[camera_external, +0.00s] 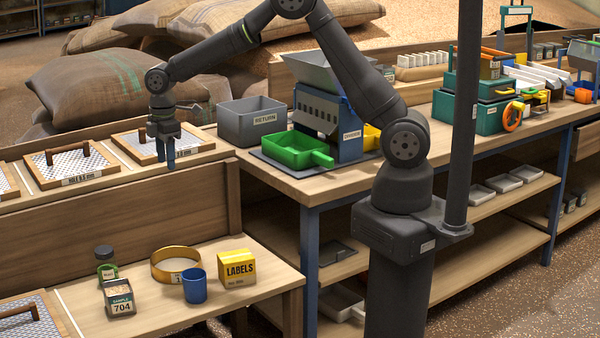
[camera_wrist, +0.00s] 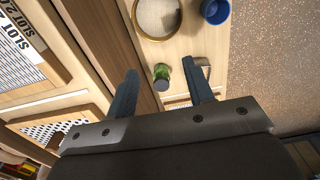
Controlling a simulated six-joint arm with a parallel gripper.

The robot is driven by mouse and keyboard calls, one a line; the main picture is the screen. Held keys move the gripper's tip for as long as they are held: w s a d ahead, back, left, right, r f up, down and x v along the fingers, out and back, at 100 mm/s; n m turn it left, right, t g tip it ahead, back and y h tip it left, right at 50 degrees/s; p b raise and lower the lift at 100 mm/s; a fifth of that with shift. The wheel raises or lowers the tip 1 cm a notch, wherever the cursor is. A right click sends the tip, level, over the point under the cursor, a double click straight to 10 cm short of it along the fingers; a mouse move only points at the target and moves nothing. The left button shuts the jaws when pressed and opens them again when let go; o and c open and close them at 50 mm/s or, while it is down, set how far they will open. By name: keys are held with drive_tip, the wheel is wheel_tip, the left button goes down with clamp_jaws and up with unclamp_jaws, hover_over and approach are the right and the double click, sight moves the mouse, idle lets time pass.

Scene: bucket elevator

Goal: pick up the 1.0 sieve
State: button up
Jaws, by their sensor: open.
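A round brass-coloured sieve (camera_external: 163,272) lies on the low wooden shelf, with a white label whose visible start reads "1"; the rest is hidden behind the blue cup (camera_external: 195,287). The sieve (camera_wrist: 157,39) also shows at the top of the wrist view, partly cut off. My gripper (camera_external: 158,152) is open and empty above the slot panels on the upper bench, up and away from the sieve. In the wrist view my gripper (camera_wrist: 160,84) has its fingers apart, with the shelf beyond them.
A wooden wall (camera_external: 120,220) separates the slot bench from the shelf. Slot panels with wooden handles (camera_external: 67,163) line the bench.

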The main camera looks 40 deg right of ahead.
drive_tip(key=c, duration=0.3)
drive_tip(key=shift+f, duration=0.1)
drive_tip(key=m, duration=0.3)
hover_over(180, 271)
wheel_tip(180, 271, down, 26)
drive_tip(key=shift+w+r, duration=0.15)
drive_tip(key=shift+r, duration=0.1)
drive_tip(key=shift+d+f, duration=0.1)
drive_tip(key=shift+f, duration=2.85)
clamp_jaws()
